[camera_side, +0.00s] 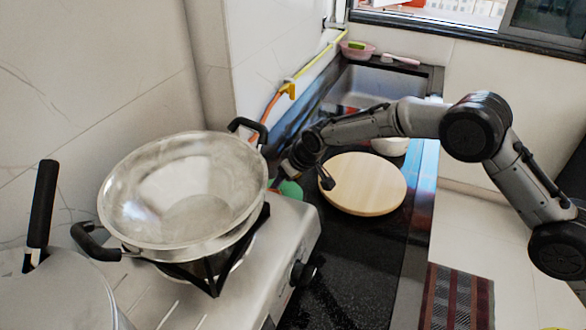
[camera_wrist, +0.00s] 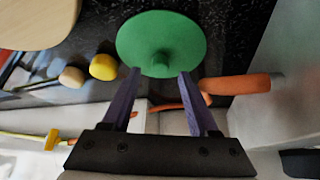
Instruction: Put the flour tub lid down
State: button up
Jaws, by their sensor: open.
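The flour tub lid is a green disc with a small knob; it shows in the wrist view (camera_wrist: 161,35) against the dark counter. In the side view the green lid (camera_side: 291,189) is partly visible between the stove and the round wooden board. My gripper (camera_wrist: 158,76) is open, its two purple fingers pointing at the lid, with the knob near the gap between the fingertips. In the side view my gripper (camera_side: 284,172) is beside the lid and partly hidden by the wok. The frames do not clearly show a tub under the lid.
A large metal wok (camera_side: 185,190) stands on the stove left of my gripper. The round wooden board (camera_side: 363,184) lies to the right. An orange handle (camera_wrist: 240,85) and a yellow round end (camera_wrist: 103,67) flank the lid. The dark counter in front (camera_side: 355,265) is clear.

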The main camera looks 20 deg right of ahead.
jog(key=v, duration=0.9)
jog(key=s+d+r+m+h, duration=0.1)
jog(key=s+d+r+m, duration=0.1)
jog(key=s+d+r, duration=1.4)
jog(key=s+d+f+m, duration=0.1)
jog(key=s+d, duration=0.4)
jog(key=s, duration=0.8)
jog(key=s+d+f+m+h, duration=0.1)
jog(key=s+d, duration=0.3)
jog(key=s, duration=0.9)
jog(key=shift+s+d+m, duration=0.15)
jog(key=shift+d+m, duration=0.15)
jog(key=shift+d, duration=0.1)
